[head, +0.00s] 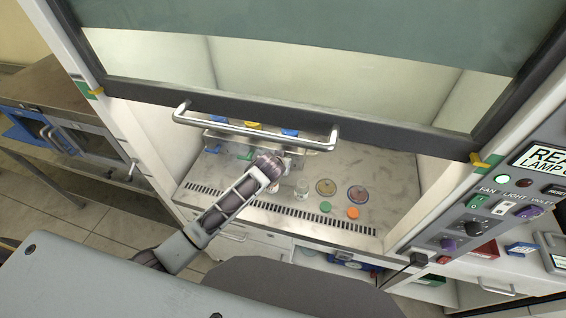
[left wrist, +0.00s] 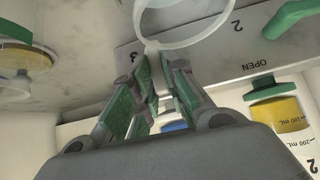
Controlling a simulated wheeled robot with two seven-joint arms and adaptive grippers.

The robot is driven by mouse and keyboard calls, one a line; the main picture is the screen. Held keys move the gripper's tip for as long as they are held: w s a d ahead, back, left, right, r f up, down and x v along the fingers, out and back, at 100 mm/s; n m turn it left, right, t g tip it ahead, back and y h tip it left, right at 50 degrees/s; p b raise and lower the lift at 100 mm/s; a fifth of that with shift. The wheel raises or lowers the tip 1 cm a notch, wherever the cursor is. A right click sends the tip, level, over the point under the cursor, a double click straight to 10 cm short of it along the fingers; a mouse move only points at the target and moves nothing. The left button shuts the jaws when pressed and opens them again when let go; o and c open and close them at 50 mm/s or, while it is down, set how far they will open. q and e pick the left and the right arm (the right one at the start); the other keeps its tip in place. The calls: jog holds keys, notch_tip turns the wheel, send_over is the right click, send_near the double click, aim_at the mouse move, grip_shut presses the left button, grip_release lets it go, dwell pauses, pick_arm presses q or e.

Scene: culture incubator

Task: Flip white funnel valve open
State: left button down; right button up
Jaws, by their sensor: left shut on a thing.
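The white funnel shows as a round rim (left wrist: 186,46) at the top of the left wrist view, right at my fingertips. My left gripper (left wrist: 158,62) is shut on a small pale part just below that rim, which I take to be the white funnel valve. The fingers hide most of it, so its exact position cannot be told. In the head view my left gripper (head: 285,163) is inside the hood, under the sash handle, at the front of the metal filter stand. My right gripper is in neither view.
A clear beaker (head: 303,187), two dishes (head: 326,187) (head: 358,193) and green (head: 325,206) and orange (head: 353,213) caps stand right. The sash handle (head: 255,127) crosses above my arm.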

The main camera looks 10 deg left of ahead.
pick_arm(q)
jog(key=shift+s+f, duration=0.1)
jog(key=shift+f, duration=0.05)
jog(key=c, duration=1.4)
grip_release()
jog(key=shift+c, duration=0.2)
jog(key=v, duration=1.2)
